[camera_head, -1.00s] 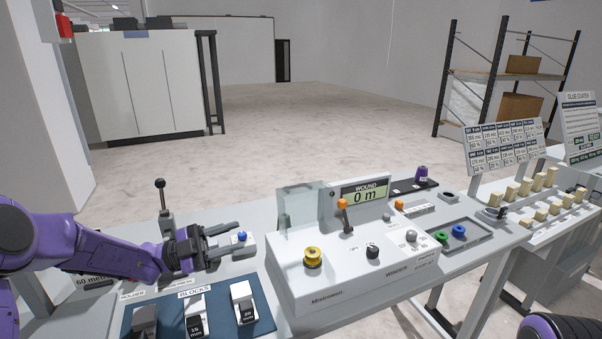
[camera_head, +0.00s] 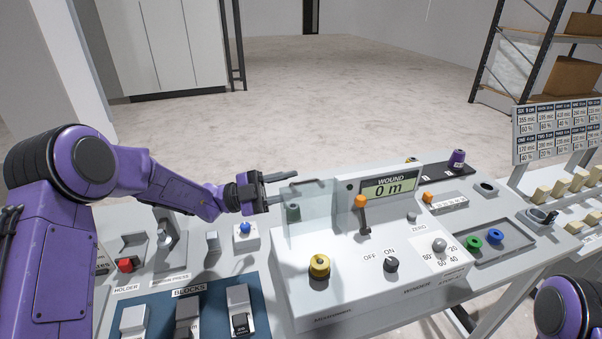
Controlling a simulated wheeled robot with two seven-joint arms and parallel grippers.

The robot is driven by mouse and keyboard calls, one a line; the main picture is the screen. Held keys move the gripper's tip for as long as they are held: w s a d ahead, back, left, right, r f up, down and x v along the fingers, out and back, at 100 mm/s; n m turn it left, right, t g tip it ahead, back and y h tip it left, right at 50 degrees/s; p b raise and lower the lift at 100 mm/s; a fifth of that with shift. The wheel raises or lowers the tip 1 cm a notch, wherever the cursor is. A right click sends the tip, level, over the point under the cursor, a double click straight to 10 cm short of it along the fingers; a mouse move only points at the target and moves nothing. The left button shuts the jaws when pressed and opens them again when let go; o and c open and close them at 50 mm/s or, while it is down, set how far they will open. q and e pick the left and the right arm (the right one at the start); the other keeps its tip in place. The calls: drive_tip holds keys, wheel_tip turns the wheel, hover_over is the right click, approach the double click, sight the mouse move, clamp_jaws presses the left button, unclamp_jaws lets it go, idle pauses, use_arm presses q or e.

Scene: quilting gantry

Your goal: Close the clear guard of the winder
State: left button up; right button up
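The clear guard (camera_head: 318,222) is a see-through panel standing upright on the left back part of the white winder (camera_head: 345,281). A thin dark bar (camera_head: 308,183) runs along its top edge. My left gripper (camera_head: 284,187) is at the guard's upper left edge. Its two dark fingers are apart with nothing held between them, and they point right toward the guard. I cannot tell whether a finger touches it. A dark green spool-like part (camera_head: 293,212) shows through the guard. Only a purple part of my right arm shows at the lower right; its gripper is out of view.
A blue mat with blocks (camera_head: 160,298) lies at front left. A blue button (camera_head: 245,229) stands left of the winder.

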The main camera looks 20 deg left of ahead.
use_arm(q)
drive_tip(key=shift+p+x, duration=0.35)
drive_tip(key=shift+x, duration=1.05)
drive_tip(key=shift+w, duration=0.1)
clamp_jaws()
use_arm(e)
drive_tip(key=shift+r, duration=0.7)
